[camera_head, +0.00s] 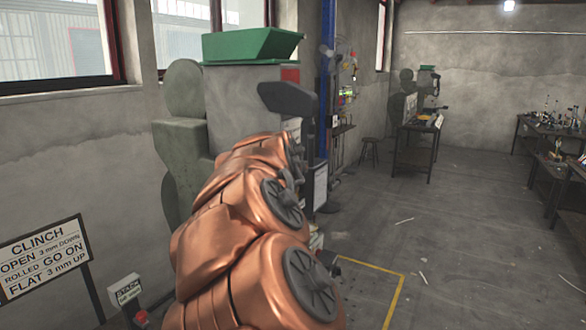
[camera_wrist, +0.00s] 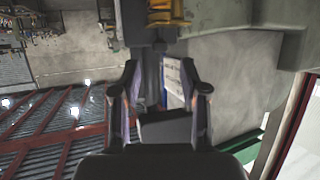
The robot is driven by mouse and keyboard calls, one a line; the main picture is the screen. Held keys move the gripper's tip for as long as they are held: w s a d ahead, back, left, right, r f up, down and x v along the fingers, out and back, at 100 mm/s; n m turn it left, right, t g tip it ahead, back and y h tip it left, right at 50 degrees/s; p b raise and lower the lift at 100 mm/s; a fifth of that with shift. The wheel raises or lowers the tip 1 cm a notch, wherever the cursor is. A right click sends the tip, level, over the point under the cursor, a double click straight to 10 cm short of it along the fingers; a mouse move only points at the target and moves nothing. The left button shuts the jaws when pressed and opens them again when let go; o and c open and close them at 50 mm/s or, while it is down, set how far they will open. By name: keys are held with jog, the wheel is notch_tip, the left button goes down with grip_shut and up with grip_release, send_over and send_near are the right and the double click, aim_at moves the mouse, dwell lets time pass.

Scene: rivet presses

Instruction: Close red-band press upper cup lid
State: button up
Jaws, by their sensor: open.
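A grey-green press with a green hopper-like cup (camera_head: 250,45) on top and a red band (camera_head: 290,75) near its upper right stands at the left in the head view. I cannot make out a separate lid or its position. The press's middle is hidden behind my copper arm. My gripper (camera_wrist: 160,75) shows in the wrist view, open, with nothing visibly held between the fingers. A white label with print (camera_wrist: 173,80) shows behind the fingers. A yellow part (camera_wrist: 167,14) is at the top edge. Green, likely the cup's edge (camera_wrist: 245,146), shows at lower right.
A clinch sign (camera_head: 42,258) stands at lower left, with a stack box and red button (camera_head: 140,317) beside it. A similar press (camera_head: 403,95) stands farther back near a dark table (camera_head: 415,150). Benches line the right. The central floor is mostly clear.

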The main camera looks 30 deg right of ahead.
jog(key=shift+v, duration=1.05)
jog(key=s+a+f+n+g+y, duration=0.2)
jog(key=s+a+f+g, duration=0.2)
jog(key=s+f, duration=0.5)
jog(key=s+a+f+n+g+y, duration=0.2)
jog(key=s+f, duration=0.7)
jog(key=s, duration=1)
jog(key=s+a+f+n+g+y, duration=0.3)
jog(key=s+a+f+g, duration=0.4)
jog(key=s+f, duration=0.3)
jog(key=s, duration=0.4)
jog(key=shift+s+a+y, duration=0.25)
jog(key=shift+a+y, duration=0.15)
